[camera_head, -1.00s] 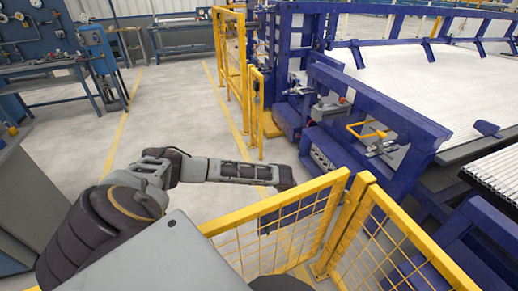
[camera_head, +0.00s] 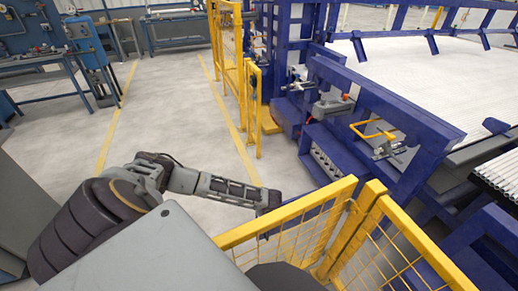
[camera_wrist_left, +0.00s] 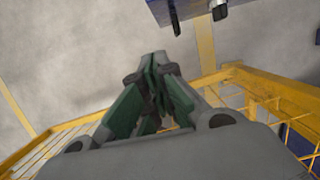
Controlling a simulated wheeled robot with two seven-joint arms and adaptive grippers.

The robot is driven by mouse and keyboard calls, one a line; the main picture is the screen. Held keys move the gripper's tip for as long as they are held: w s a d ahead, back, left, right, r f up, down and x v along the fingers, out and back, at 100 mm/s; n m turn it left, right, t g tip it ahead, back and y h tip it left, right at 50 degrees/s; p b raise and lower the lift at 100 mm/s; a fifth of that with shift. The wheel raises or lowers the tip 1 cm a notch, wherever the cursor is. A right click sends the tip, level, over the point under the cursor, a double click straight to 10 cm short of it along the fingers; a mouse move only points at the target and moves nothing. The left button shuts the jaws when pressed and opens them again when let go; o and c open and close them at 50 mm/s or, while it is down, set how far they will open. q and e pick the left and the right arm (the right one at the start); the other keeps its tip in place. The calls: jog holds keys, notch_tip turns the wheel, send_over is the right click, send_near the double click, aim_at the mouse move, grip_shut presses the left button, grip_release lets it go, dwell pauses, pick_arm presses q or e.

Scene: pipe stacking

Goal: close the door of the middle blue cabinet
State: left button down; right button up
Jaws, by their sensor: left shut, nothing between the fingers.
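My left gripper (camera_head: 270,198) reaches out over the floor beside the yellow mesh fence in the head view. In the left wrist view its green-padded fingers (camera_wrist_left: 158,62) are together with nothing between them. A dark blue panel (camera_head: 312,207) shows partly behind the fence's top rail, close to the gripper; I cannot tell if they touch. A blue edge with black fittings (camera_wrist_left: 190,8) shows at the top of the left wrist view, apart from the fingertips. I cannot tell which part is the middle cabinet's door. My right gripper is not in view.
Yellow mesh fence (camera_head: 285,222) stands close in front. A blue machine frame (camera_head: 395,105) with a yellow handle fills the right. Workbenches and a blue stand (camera_head: 90,62) are at the left. The grey floor (camera_head: 175,105) between them is clear.

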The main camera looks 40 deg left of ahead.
pick_arm(q)
jog(key=shift+f, duration=0.15)
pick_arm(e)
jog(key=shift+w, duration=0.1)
pick_arm(q)
jog(key=w+a+f+b, duration=0.2)
jog(key=a+f, duration=0.4)
jog(key=f, duration=0.3)
jog(key=shift+w+f+b, duration=0.2)
jog(key=shift+w+b, duration=0.2)
jog(key=shift+b, duration=0.35)
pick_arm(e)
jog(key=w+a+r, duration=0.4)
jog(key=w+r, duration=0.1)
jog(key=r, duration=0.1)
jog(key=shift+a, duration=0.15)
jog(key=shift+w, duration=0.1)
